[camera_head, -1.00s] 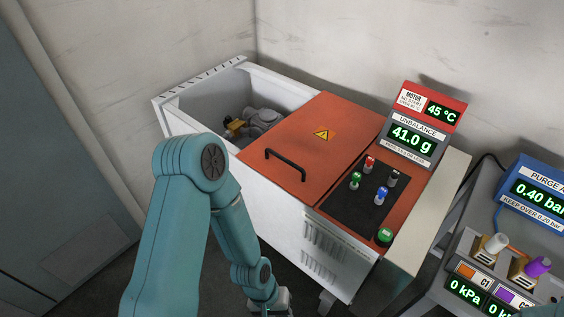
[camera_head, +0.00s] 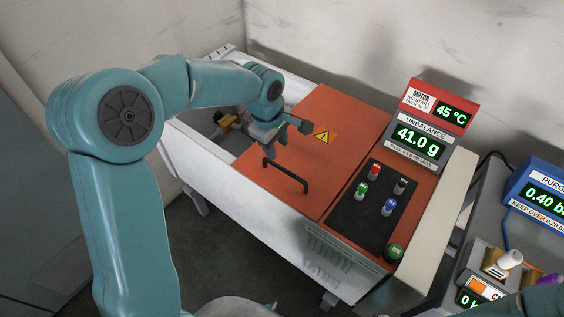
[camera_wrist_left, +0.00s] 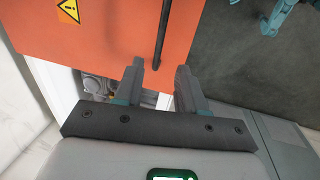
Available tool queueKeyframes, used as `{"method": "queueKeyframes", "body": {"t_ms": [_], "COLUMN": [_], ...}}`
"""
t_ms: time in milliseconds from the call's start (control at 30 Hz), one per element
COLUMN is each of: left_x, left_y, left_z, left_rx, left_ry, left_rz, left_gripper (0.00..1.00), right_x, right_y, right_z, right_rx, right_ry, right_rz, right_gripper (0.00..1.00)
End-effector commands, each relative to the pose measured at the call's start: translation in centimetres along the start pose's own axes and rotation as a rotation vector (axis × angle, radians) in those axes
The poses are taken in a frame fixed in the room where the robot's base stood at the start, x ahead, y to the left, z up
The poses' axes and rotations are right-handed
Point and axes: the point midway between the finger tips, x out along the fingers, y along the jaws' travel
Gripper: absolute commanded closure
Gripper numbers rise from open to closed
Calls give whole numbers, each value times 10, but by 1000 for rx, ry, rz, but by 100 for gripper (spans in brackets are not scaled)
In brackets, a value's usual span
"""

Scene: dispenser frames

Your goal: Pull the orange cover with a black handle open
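The orange cover (camera_head: 318,105) lies flat on the white machine, with a yellow warning sign and a black bar handle (camera_head: 288,178). The machine's bin is open at the cover's left. My left gripper (camera_head: 278,134) is above the cover, near the handle's far left end. In the left wrist view its two fingers (camera_wrist_left: 159,75) are apart with nothing between them. The handle (camera_wrist_left: 161,28) shows ahead of the gap, apart from the fingertips, with the orange cover (camera_wrist_left: 110,35) around it.
A black button panel (camera_head: 366,214) with several coloured knobs lies right of the cover. A red-and-grey display unit (camera_head: 418,132) stands behind it. A purge gauge (camera_head: 535,190) is at the far right. A grey wall runs behind the machine.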

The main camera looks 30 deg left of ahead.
Motion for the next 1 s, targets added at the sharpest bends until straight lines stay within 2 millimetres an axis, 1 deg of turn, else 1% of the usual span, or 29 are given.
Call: {"method": "queueKeyframes", "body": {"t_ms": [33,200,300,400,500,600,867,1000], "left_x": [13,53,73,89,99,104,106,106], "left_y": [-1,-2,0,0,2,3,4,4], "left_z": [1,3,3,3,2,2,0,0], "left_rx": [0,2,3,3,4,5,5,4], "left_ry": [-2,-3,-3,-3,-2,-2,-2,-2], "left_rz": [-6,-6,-4,-4,-1,0,0,0], "left_gripper": [60,60,60,60,60,60,60,100], "right_x": [-2,-5,-6,-8,-8,-9,-9,-9], "right_y": [-1,-2,-2,-3,-3,-3,-3,-3], "right_z": [0,0,0,0,0,0,0,0], "right_rx": [0,0,0,0,0,0,0,0], "right_ry": [0,0,0,0,0,0,0,0], "right_rz": [0,0,0,0,0,0,0,0], "right_gripper": [57,57,57,57,57,57,57,57]}}
